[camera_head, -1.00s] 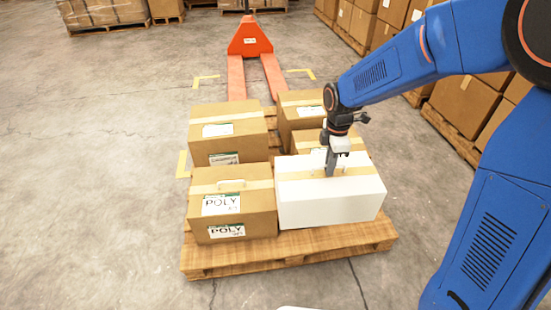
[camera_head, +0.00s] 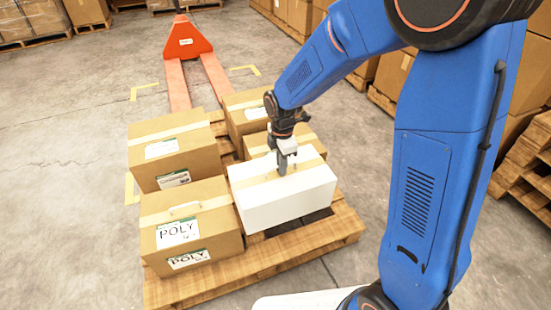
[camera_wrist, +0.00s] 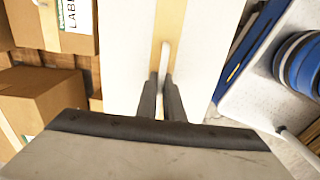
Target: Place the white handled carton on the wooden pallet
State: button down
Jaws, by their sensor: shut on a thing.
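The white carton (camera_head: 284,202) has a tan tape strip and a handle on top. My gripper (camera_head: 283,172) is shut on that handle from above. In the wrist view the two dark fingers (camera_wrist: 161,98) close on the pale handle, and the white carton (camera_wrist: 204,60) spreads out on both sides. The carton is over the front right part of the wooden pallet (camera_head: 255,262). A dark shadow on the slats under its front right edge makes it look slightly raised, but I cannot be sure of the gap.
Brown cartons stand on the pallet: one at front left (camera_head: 188,220), one at back left (camera_head: 172,155), and others behind the white one. An orange pallet jack (camera_head: 186,42) is at the pallet's far end. More loaded pallets stand along the right. Open floor lies left.

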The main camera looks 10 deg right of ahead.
notch_tip(320, 180, down, 22)
jog(key=shift+f, duration=0.2)
dwell(0.8)
jog(key=c, duration=1.9)
grip_release()
jog(key=shift+f, duration=0.1)
notch_tip(320, 180, up, 12)
jog(key=shift+r, duration=0.1)
